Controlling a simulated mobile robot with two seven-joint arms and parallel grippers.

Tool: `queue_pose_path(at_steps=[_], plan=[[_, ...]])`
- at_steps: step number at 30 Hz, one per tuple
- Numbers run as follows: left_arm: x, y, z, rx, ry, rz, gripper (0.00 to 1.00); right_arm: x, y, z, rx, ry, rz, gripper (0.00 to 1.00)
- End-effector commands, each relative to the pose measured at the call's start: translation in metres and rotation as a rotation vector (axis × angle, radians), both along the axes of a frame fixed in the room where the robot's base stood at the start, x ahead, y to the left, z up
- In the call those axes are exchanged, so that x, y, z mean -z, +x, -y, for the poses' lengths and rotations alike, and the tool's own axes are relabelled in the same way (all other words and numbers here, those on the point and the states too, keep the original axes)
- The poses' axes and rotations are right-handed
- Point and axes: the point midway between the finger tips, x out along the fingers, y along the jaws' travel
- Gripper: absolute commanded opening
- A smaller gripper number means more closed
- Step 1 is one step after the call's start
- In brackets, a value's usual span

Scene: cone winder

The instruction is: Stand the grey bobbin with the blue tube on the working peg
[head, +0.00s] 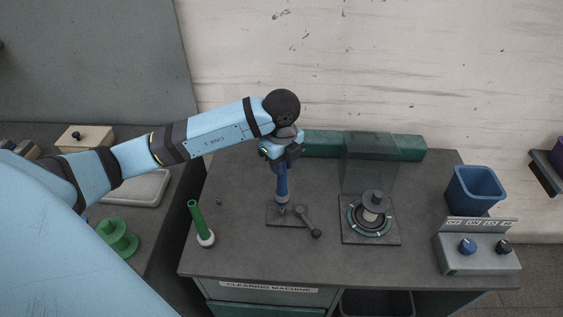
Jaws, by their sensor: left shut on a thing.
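My left gripper (282,147) is shut on the upper end of the blue tube (281,180), which stands nearly upright below it. A grey flange (282,199) shows at the tube's lower end. It is just above or on a dark plate (275,219) with a lever (308,224); I cannot tell whether it touches. Any peg on this plate is mostly hidden by the bobbin. My right gripper is not in view.
A green tube on a pale base (205,239) stands to the left. To the right are a round turntable with a grey post (374,204), a clear guard (368,165), a switch box (478,258) and a blue bin (476,190). The table's front middle is clear.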

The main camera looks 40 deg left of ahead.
Motion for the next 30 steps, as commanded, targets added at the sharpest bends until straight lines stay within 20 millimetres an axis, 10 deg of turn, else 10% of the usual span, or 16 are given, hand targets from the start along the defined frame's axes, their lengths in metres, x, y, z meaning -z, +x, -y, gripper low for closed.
queue_pose_path(at_steps=[30], plan=[[0.029, 0.0, 0.0, 0.0, 0.0, 0.0, 0.02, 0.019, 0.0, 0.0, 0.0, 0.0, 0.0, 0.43]])
